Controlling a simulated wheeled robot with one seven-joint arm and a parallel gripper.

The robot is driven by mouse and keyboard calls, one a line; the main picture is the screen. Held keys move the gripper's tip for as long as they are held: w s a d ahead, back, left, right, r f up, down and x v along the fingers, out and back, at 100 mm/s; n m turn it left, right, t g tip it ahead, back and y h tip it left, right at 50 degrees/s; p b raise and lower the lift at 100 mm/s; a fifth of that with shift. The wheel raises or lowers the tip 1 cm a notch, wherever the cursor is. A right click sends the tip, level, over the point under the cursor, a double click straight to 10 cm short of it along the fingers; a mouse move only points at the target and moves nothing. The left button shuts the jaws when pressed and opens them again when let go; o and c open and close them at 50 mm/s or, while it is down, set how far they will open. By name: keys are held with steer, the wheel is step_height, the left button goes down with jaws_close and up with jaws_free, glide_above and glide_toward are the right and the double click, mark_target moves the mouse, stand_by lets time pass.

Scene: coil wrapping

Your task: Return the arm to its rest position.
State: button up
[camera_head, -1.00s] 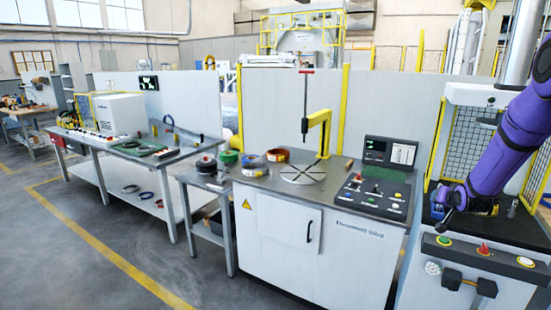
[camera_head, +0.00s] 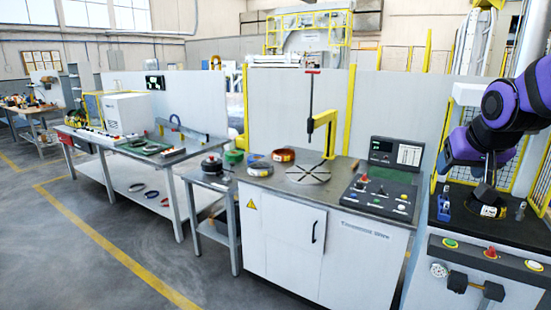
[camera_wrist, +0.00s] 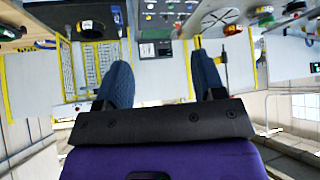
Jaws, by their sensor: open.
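My purple arm is folded at the right of the head view, above the black-topped station (camera_head: 460,225). My gripper (camera_head: 488,180) shows there only as a small dark shape over the station, partly hard to make out. In the wrist view my gripper (camera_wrist: 162,78) has two blue-grey fingers wide apart with nothing between them. A dark coil with a yellow and white label (camera_head: 488,211) lies on the station below the arm. It appears to be the dark coil (camera_wrist: 90,27) at the top of the wrist view.
A blue tool (camera_head: 444,207) stands on the station's left side. To the left is a white cabinet with a round slotted plate (camera_head: 308,175), a yellow post arm (camera_head: 324,125), a control panel (camera_head: 380,194) and several coils. Grey partitions (camera_head: 400,100) stand behind. The floor at left is clear.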

steer(key=s+a+n+g, duration=0.1)
steer(key=s+a, duration=0.2)
steer(key=s, duration=0.7)
steer(key=s+a+n+g+y, duration=0.1)
steer(key=s+a, duration=0.2)
steer(key=s, duration=0.7)
steer(key=shift+s+a+r+n+y, duration=0.15)
steer(key=shift+a+r+n+y, duration=0.15)
steer(key=shift+a, duration=0.05)
stand_by(0.3)
